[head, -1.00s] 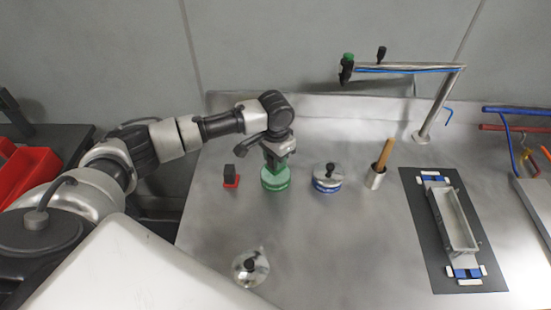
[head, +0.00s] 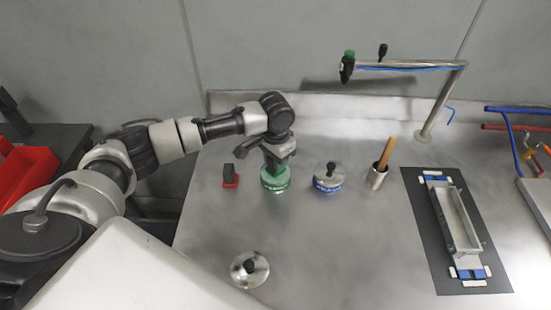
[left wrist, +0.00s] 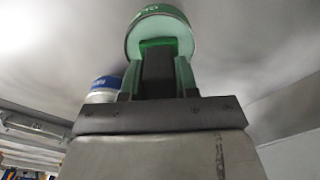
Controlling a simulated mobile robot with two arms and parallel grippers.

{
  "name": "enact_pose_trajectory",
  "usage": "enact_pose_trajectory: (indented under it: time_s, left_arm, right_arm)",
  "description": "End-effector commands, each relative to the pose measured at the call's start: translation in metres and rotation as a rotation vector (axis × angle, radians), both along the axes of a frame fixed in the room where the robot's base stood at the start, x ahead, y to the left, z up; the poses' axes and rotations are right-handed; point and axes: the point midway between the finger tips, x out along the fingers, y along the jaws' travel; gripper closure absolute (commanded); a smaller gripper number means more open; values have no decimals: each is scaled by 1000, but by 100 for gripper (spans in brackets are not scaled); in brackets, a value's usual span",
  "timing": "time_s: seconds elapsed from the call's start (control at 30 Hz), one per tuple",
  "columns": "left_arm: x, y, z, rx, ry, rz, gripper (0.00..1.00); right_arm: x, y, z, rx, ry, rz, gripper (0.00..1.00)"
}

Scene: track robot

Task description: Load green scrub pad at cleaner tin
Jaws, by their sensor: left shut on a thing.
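My left gripper (head: 275,162) points down over the green-banded cleaner tin (head: 276,183) on the steel counter. It is shut on the green scrub pad (left wrist: 158,70), a dark block with a green end, between its green fingers in the left wrist view. The pad's green end is at the tin's open-looking top; I cannot tell whether it touches the tin or is inside it. The tin's green band with white letters also shows in the left wrist view (left wrist: 146,14). In the head view the pad is hidden by the gripper. My right gripper is not in view.
A red pad with a dark handle (head: 230,180) stands left of the tin. A blue-banded tin with a knobbed lid (head: 328,182) stands to its right, then a cup with a wooden handle (head: 376,178). A loose lid (head: 250,275) lies in front. The counter's middle is clear.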

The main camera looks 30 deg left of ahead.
Motion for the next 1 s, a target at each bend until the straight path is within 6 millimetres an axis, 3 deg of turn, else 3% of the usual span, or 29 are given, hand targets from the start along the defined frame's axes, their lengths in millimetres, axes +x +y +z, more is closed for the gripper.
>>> enact_pose_trajectory:
  time_s: [1.0]
  left_arm:
    - [0, 0, -9, 0, 0, 0, 90]
  right_arm:
    - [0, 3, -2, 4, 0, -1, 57]
